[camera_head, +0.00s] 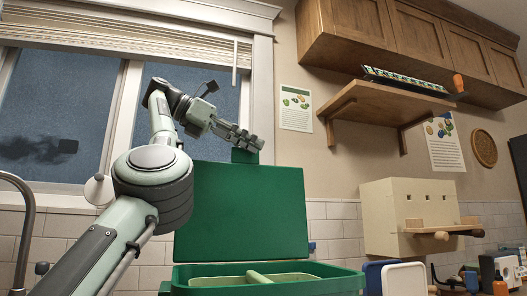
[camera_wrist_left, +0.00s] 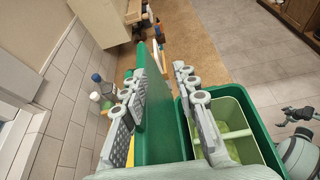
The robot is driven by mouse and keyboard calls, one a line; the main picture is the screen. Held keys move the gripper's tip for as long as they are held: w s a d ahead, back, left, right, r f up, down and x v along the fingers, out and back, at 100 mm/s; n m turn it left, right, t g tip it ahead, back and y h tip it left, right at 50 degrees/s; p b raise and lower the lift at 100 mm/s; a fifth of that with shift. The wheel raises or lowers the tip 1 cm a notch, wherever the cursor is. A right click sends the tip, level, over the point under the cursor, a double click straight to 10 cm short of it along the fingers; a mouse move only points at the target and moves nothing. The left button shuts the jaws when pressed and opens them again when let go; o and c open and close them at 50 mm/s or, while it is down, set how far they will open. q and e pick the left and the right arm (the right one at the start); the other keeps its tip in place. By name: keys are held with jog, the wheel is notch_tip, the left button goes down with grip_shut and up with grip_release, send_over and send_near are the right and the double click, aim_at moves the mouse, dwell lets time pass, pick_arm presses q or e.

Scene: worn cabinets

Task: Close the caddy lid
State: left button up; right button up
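The green caddy (camera_head: 270,284) stands at the bottom middle of the head view with its lid (camera_head: 248,212) raised upright at its back. In the left wrist view the lid (camera_wrist_left: 157,118) is seen edge-on, and the caddy (camera_wrist_left: 262,128) lies to its right with a pale green divided insert. My left gripper (camera_head: 245,139) is at the lid's top edge, by a small green tab (camera_head: 243,156). In the left wrist view its fingers (camera_wrist_left: 160,107) are apart, one on each side of the lid, with a visible gap. A grey arm part, seemingly my right arm, shows at the right edge there.
A cream box with a wooden shelf (camera_head: 408,215) is on the wall to the right. Bottles (camera_wrist_left: 100,88) stand behind the lid by the tiled wall. A faucet (camera_head: 22,235) is at the left. A wooden shelf (camera_head: 385,102) hangs above right.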

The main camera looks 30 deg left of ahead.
pick_arm(q)
jog(key=p+x, duration=0.1)
jog(key=x, duration=0.3)
pick_arm(e)
notch_tip(320, 180, down, 2)
jog(key=shift+a+f, duration=0.1)
jog(key=shift+f, duration=0.15)
pick_arm(q)
jog(key=c, duration=0.7)
grip_shut()
jog(key=o, duration=0.6)
grip_release()
jog(key=shift+a, duration=0.1)
